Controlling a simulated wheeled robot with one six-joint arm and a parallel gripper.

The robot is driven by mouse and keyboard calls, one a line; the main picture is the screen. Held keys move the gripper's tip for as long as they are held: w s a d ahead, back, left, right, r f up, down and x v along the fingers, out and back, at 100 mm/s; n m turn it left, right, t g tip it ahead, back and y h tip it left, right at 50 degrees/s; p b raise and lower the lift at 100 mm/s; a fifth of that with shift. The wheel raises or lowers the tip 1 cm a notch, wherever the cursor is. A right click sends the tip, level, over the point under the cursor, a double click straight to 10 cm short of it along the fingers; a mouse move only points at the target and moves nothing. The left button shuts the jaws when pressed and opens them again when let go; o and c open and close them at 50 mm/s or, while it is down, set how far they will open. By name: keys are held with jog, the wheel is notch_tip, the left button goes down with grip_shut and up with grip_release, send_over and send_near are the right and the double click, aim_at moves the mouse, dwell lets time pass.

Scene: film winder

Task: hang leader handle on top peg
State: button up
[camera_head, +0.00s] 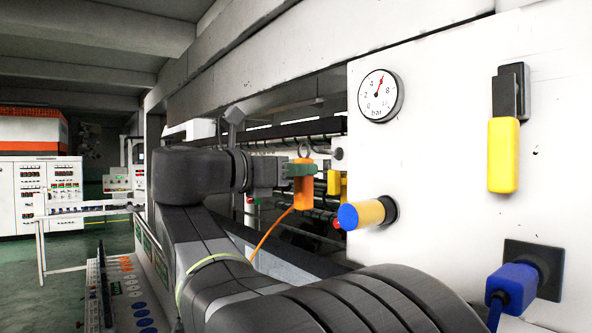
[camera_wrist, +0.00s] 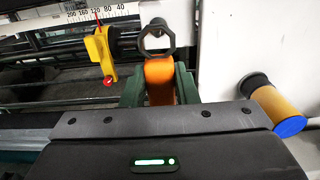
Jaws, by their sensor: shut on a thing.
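The leader handle (camera_head: 303,192) is an orange block with a dark ring on top and an orange strap trailing down to the lower left. My gripper (camera_head: 298,170) is shut on it and holds it upright in the air. In the wrist view the orange handle (camera_wrist: 160,82) sits between the two green fingers, ring upward. A yellow peg with a blue end (camera_head: 362,214) sticks out of the white panel, right of and lower than the handle, apart from it. It also shows at the right of the wrist view (camera_wrist: 277,108). I cannot tell whether it is the top peg.
The white panel (camera_head: 440,140) carries a pressure gauge (camera_head: 380,95), a yellow lever (camera_head: 503,155) and a blue plug (camera_head: 515,283). A yellow bracket with a red tip (camera_wrist: 101,57) hangs under a number scale (camera_wrist: 95,12), left of the handle. Machine rollers lie behind.

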jog(key=shift+w+d, duration=0.1)
jog(key=shift+x, duration=1.35)
jog(key=shift+d, duration=0.1)
jog(key=shift+x, duration=0.85)
jog(key=shift+f, duration=0.15)
jog(key=shift+f, duration=0.4)
jog(key=shift+f, duration=0.2)
grip_shut()
